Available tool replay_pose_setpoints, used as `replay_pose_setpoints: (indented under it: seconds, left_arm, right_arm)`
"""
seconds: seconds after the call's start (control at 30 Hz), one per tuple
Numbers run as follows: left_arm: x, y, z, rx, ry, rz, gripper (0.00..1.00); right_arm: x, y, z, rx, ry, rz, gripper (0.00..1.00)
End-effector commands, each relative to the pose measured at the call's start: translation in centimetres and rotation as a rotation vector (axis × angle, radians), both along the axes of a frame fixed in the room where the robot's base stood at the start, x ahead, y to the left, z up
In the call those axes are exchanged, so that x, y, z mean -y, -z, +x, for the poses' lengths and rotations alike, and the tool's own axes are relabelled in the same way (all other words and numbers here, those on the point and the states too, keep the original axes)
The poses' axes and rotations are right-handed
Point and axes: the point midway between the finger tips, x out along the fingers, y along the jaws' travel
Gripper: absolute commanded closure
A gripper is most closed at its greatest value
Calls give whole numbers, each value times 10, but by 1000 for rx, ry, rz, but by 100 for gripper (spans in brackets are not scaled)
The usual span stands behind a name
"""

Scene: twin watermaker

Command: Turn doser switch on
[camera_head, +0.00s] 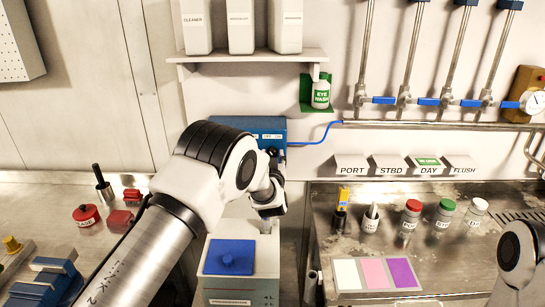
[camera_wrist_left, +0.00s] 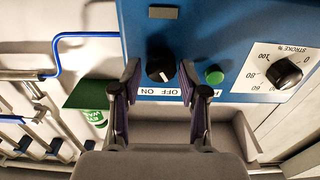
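The doser is a blue box (camera_head: 258,124) on the back wall, partly hidden behind my left arm in the head view. In the left wrist view its blue panel (camera_wrist_left: 225,30) fills the upper right. The doser switch (camera_wrist_left: 160,66) is a round black knob with a light mark, beside a white label reading OFF and ON. My left gripper (camera_wrist_left: 160,76) is open, with one fingertip on each side of the switch in the picture. Contact with the knob cannot be told. My left gripper (camera_head: 272,158) is near the box in the head view. My right gripper is out of view.
A green button (camera_wrist_left: 214,75) and a stroke dial (camera_wrist_left: 284,73) sit beside the switch. A blue tube (camera_head: 318,138) leaves the box. A shelf (camera_head: 250,56) with white containers is above. A bin with a blue lid (camera_head: 229,257) stands below. The steel counter (camera_head: 330,235) holds several bottles.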

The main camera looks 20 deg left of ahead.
Motion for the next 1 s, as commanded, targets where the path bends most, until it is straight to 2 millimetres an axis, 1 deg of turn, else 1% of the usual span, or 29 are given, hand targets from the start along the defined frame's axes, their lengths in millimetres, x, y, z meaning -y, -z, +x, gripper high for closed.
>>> replay_pose_setpoints:
  seconds: [0.03, 0.07, 0.1, 0.37, 0.57, 0.77, 1.0]
  left_arm:
    - [0, 0, 0, 0, 0, 0, 85]
    - [0, 0, 0, 0, 0, 0, 96]
    - [0, 0, 0, -1, 0, 0, 100]
    - [0, 1, 0, -3, -1, 7, 100]
    - [-1, 2, 0, -17, -1, 55, 100]
    - [-1, 3, 0, -49, -2, 167, 100]
    - [-1, 3, 0, -107, -3, 368, 100]
  right_arm:
    - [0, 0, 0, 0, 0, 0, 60]
    - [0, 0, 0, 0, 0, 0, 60]
    - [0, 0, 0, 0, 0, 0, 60]
    - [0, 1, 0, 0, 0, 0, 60]
    - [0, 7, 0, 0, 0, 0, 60]
    - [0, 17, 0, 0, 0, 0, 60]
    - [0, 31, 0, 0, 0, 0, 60]
